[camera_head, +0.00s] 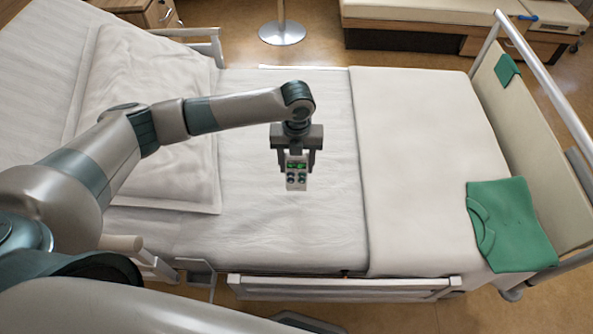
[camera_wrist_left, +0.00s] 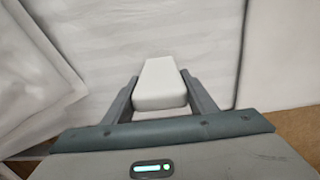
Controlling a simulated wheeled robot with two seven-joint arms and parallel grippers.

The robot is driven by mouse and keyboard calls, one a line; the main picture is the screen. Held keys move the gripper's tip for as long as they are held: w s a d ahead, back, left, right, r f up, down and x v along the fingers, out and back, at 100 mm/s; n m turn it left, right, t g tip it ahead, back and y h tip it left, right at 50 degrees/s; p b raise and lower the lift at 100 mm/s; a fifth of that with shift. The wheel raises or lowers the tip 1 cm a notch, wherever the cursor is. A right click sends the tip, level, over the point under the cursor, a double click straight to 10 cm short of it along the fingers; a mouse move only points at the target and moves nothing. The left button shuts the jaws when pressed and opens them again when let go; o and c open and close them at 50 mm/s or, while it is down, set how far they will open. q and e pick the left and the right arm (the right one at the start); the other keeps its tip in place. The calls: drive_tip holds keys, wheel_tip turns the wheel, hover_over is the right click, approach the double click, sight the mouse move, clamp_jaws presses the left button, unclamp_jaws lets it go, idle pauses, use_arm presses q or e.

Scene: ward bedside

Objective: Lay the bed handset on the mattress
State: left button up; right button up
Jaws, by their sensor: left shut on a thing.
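The bed handset (camera_head: 296,177) is a small pale block with green and dark buttons, held upright in my left gripper (camera_head: 297,163). The gripper points down and is shut on the handset, a finger on each side. In the left wrist view the handset's plain white back (camera_wrist_left: 160,84) shows between the two fingers (camera_wrist_left: 161,98). The handset appears over the white mattress (camera_head: 290,225), between the pillow and the folded blanket. I cannot tell for sure whether its lower end touches the sheet. My right gripper is not in view.
A pillow (camera_head: 150,100) lies left of the handset, and a cream blanket (camera_head: 420,150) covers the bed on the right. A green garment (camera_head: 510,222) lies at the foot end. A side rail (camera_head: 340,285) runs along the near edge. The sheet around the handset is clear.

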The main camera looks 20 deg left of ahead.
sight(296, 172)
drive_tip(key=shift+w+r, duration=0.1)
use_arm(q)
drive_tip(key=shift+f, duration=0.15)
wheel_tip(296, 172, down, 4)
drive_tip(key=shift+r+p, duration=0.25)
drive_tip(key=shift+p, duration=0.2)
drive_tip(key=shift+f, duration=0.1)
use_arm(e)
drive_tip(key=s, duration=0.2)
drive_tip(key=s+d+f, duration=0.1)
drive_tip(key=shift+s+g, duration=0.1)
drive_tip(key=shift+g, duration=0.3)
